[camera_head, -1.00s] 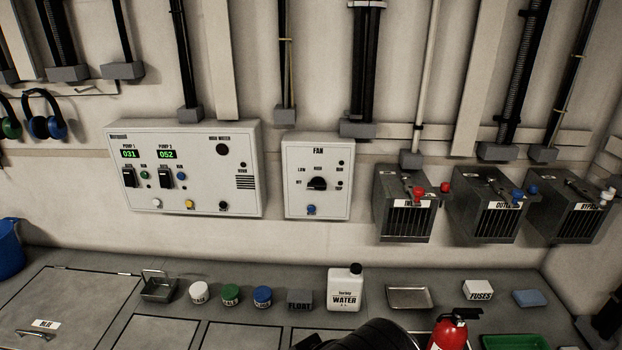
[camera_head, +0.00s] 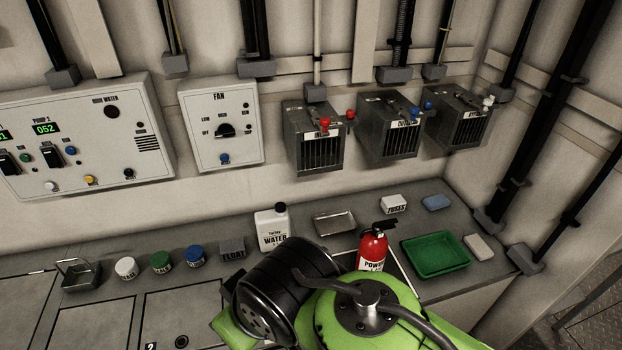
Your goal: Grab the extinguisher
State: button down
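The red fire extinguisher (camera_head: 372,250) with a black handle stands upright on the grey counter, right of the white water jug. Its lower part is partly hidden behind my green and black arm, which reaches in from the bottom of the picture. My gripper's fingers do not show, so I cannot see whether they are open or shut. Nothing is seen touching the extinguisher's handle.
A white water jug (camera_head: 272,229) and a metal tray (camera_head: 334,224) stand left of the extinguisher. A green tray (camera_head: 403,247) is close on its right. A fuses box (camera_head: 394,204) and a blue block (camera_head: 437,202) lie behind. Boxes with levers hang on the wall above.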

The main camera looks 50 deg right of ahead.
aim_at(373, 243)
jog(key=z, duration=2.2)
jog(key=i+l+u, duration=0.1)
jog(key=l+u, duration=0.25)
jog(key=u, duration=0.2)
jog(key=l+u, duration=0.3)
jog(key=u, duration=0.25)
jog(key=l+u, duration=0.5)
jog(key=k+l+u, duration=0.1)
jog(key=u, duration=0.45)
jog(key=k+l+u, duration=0.2)
jog(key=l+u, duration=0.15)
jog(key=u, duration=0.2)
jog(key=k+l+u, duration=0.2)
jog(key=u, duration=0.35)
jog(key=k+l+u, duration=0.15)
jog(key=u, duration=0.35)
jog(key=k+u, duration=0.3)
jog(key=u, duration=0.25)
